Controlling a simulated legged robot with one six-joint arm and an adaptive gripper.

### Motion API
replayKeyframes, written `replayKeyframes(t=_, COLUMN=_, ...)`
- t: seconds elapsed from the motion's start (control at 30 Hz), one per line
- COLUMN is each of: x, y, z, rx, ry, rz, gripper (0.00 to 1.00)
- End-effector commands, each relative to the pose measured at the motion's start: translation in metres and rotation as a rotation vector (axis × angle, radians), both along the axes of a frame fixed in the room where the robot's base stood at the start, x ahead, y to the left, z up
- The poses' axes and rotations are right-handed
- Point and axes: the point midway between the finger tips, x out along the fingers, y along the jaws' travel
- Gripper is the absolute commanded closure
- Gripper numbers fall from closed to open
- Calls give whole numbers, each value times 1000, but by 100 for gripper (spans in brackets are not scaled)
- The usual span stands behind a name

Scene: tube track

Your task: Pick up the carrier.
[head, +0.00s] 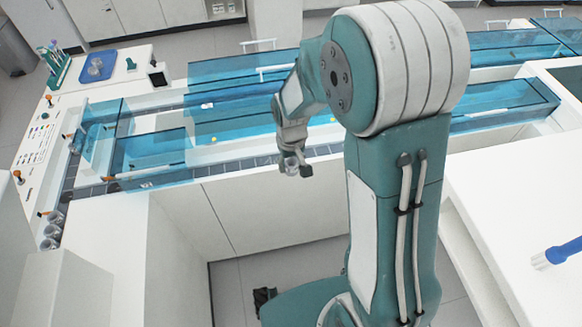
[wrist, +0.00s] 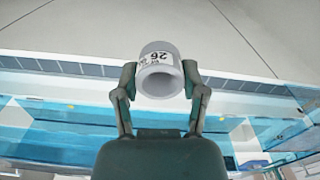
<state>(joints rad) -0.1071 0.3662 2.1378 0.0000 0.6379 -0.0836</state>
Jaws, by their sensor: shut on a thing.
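The carrier (wrist: 157,80) is a pale grey, hollow cup with a white label that reads 26, upside down in the wrist view. My gripper (wrist: 159,76) is shut on it, one finger on each side, and its open mouth faces the camera. In the head view my gripper (head: 297,164) hangs at the near edge of the track, right of the picture's middle left part. The carrier there is small and partly hidden by the fingers. It appears held above the white front ledge; the exact gap cannot be told.
A tube rack (head: 55,65) and a blue tray (head: 98,68) are at the far left. A blue-capped object (head: 565,250) lies at right.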

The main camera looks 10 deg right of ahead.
Motion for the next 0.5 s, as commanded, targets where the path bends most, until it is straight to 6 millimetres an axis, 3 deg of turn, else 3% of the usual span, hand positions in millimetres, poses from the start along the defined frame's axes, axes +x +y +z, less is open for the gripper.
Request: replayKeyframes(t=0.5, x=1, y=0, z=34, rx=1, ry=-3, rz=0, gripper=72)
